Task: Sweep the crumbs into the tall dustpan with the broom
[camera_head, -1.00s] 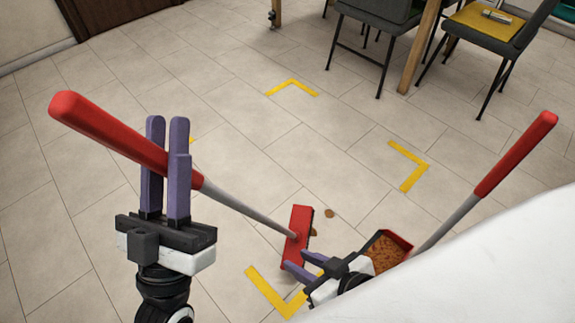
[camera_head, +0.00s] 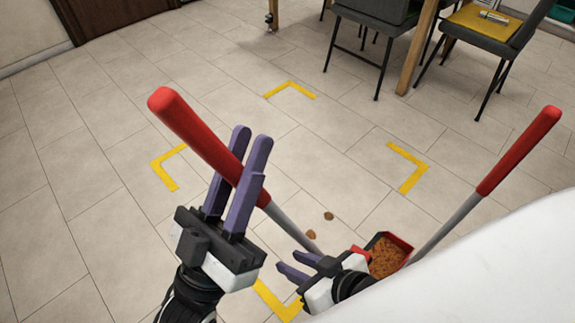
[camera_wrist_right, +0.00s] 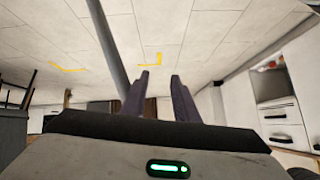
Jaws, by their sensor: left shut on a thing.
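My left gripper (camera_head: 251,137) is shut on the red handle of the broom (camera_head: 196,130). The broom's grey shaft slants down to the right, and its head is mostly hidden behind my right gripper (camera_head: 286,262); a red bit shows beside the dustpan. The right gripper is open and empty, with a gap between its fingers in the right wrist view (camera_wrist_right: 160,75). The tall dustpan (camera_head: 405,241) stands at the lower right with brown crumbs (camera_head: 384,258) in its pan and its red-topped handle leaning right. Two brown crumbs (camera_head: 328,216) (camera_head: 310,234) lie on the floor left of it.
Yellow corner marks (camera_head: 408,168) outline a patch of tiled floor around the crumbs. Grey chairs (camera_head: 378,45) and a wooden table leg (camera_head: 418,55) stand at the top right. A white surface covers the lower right. The floor at left is clear.

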